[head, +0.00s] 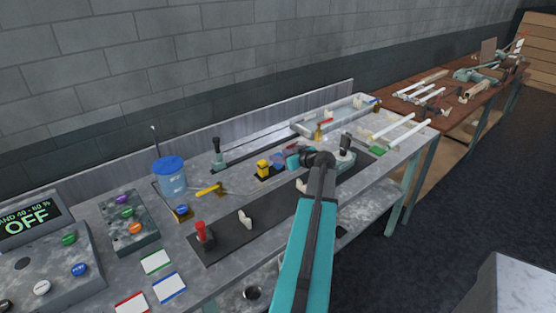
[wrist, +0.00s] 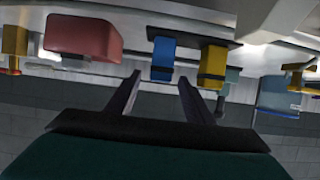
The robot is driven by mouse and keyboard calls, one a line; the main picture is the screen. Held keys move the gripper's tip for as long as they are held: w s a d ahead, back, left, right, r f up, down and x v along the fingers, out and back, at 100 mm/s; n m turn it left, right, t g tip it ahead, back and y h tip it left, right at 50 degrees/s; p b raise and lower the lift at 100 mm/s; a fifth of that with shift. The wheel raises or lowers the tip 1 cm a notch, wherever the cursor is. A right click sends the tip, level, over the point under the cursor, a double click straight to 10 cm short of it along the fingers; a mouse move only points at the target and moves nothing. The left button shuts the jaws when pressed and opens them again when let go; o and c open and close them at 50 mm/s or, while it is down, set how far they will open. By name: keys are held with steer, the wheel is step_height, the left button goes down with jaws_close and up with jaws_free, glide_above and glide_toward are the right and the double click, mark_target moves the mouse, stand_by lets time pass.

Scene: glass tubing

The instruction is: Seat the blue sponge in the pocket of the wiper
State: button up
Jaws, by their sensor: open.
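A blue block (wrist: 162,57), which looks like the blue sponge, stands beside a yellow block (wrist: 212,66) on a dark base in the wrist view. In the head view the blue block (head: 279,159) is partly hidden by my gripper (head: 288,161). My gripper, also in the wrist view (wrist: 159,78), is open and empty. Its fingertips point at the blue block, one to each side in the picture; I cannot tell the remaining gap. I cannot surely tell which object is the wiper; a yellow-handled tool (head: 209,189) lies left of the blocks, and its pocket cannot be made out.
A larger red block (wrist: 84,37) is near the fingers in the wrist view. A blue-lidded container (head: 171,176) stands at left on the bench. A metal tray (head: 336,113) and white tubes (head: 402,130) are at right. The dark mat (head: 225,243) has bare room.

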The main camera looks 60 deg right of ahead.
steer(key=shift+p+x, duration=0.3)
steer(key=shift+x, duration=0.8)
steer(key=c, duration=1.1)
